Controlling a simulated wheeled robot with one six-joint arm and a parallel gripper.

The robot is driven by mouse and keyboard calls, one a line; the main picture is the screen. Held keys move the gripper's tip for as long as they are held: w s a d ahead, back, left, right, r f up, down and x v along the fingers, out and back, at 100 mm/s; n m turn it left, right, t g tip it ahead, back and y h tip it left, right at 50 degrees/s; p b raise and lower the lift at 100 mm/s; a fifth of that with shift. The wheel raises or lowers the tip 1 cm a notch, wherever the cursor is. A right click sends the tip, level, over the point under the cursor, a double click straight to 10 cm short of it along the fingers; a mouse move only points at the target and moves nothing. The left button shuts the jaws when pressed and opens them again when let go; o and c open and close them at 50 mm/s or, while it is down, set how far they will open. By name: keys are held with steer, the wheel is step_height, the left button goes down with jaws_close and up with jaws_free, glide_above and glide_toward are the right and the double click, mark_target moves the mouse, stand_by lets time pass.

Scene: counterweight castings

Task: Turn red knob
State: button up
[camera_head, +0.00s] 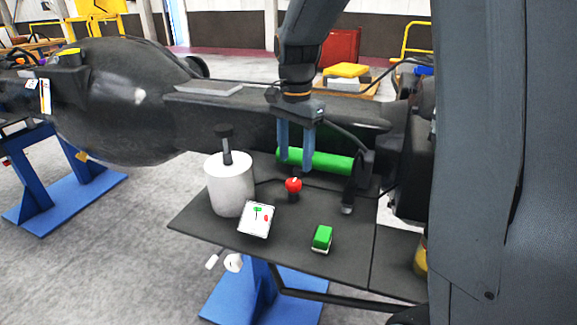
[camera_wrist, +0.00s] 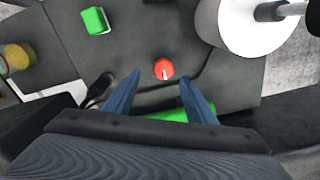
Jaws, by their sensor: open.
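The red knob (camera_head: 293,185) stands on a short dark base on the dark shelf in the head view. In the wrist view the red knob (camera_wrist: 164,69) is round with a white pointer line and lies just beyond the fingertips, between their lines. My gripper (camera_head: 296,168) points down above and slightly behind the knob. In the wrist view my gripper (camera_wrist: 160,82) shows two blue fingers spread apart with nothing between them. No contact with the knob is visible.
On the dark shelf (camera_head: 310,258) are a white cylinder (camera_head: 229,188) with a black post, a white card (camera_head: 256,218) and a green block (camera_head: 322,238). A green cylinder (camera_head: 320,160) lies behind the fingers. A large dark casting (camera_head: 120,100) stands behind left.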

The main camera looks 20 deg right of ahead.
mark_target(294, 182)
steer(key=shift+w, duration=0.55)
steer(key=shift+f+m, duration=0.25)
steer(key=shift+m, duration=0.05)
steer(key=shift+f+p, duration=0.95)
steer(key=shift+f, duration=2.45)
steer(key=c, duration=1)
